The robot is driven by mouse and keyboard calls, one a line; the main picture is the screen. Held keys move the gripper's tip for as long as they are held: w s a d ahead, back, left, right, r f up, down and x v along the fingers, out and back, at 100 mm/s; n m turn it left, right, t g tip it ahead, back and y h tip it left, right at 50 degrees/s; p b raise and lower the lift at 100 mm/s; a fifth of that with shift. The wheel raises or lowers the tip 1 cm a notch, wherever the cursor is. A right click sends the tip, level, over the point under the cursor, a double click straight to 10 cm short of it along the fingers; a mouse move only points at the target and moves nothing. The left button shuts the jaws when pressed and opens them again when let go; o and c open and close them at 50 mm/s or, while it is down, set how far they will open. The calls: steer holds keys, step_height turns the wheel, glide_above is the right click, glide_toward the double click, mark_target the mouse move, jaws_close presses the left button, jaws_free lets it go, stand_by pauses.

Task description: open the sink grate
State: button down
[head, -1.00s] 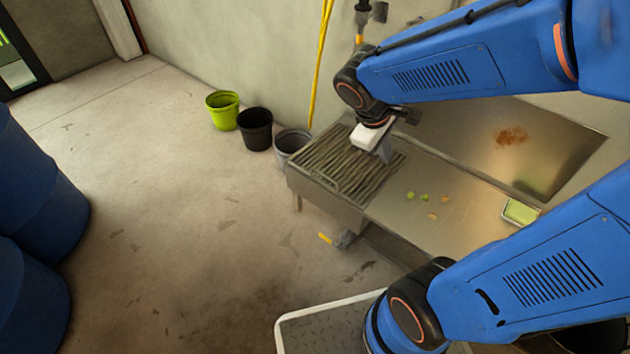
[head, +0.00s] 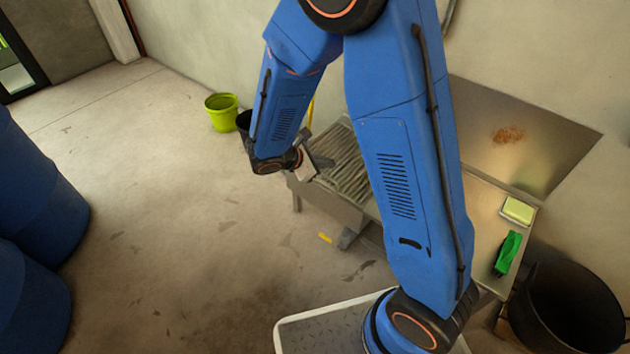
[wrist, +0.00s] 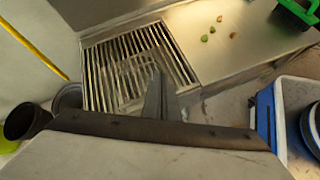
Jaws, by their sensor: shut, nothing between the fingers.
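The sink grate (head: 343,172) is a panel of slats set in the left end of the metal sink counter. It appears to lie flat, and my arm hides its right part in the head view. In the wrist view the grate (wrist: 112,62) lies beyond my fingers, its slats mostly visible. My gripper (head: 322,163) is over the grate's left end in the head view, partly hidden by my wrist. In the wrist view my gripper (wrist: 160,92) has its fingers together with nothing between them, overlapping the grate's near edge. I cannot tell whether they touch it.
A lime bucket (head: 222,112) stands on the floor left of the sink, near a dark bucket (head: 243,122). A green-handled object (head: 507,253) and a sponge tray (head: 517,210) sit on the counter's right. A large black tub (head: 570,305) stands below right. Blue barrels (head: 35,200) stand far left.

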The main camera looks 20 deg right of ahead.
steer(key=w+a+f+n+t, duration=0.3)
steer(key=a+f+n, duration=0.4)
steer(key=f, duration=0.4)
steer(key=x, duration=0.9)
steer(key=shift+w+a+f+m, duration=0.2)
steer(key=shift+a+m, duration=0.1)
steer(key=shift+a, duration=0.1)
steer(key=shift+r, duration=0.2)
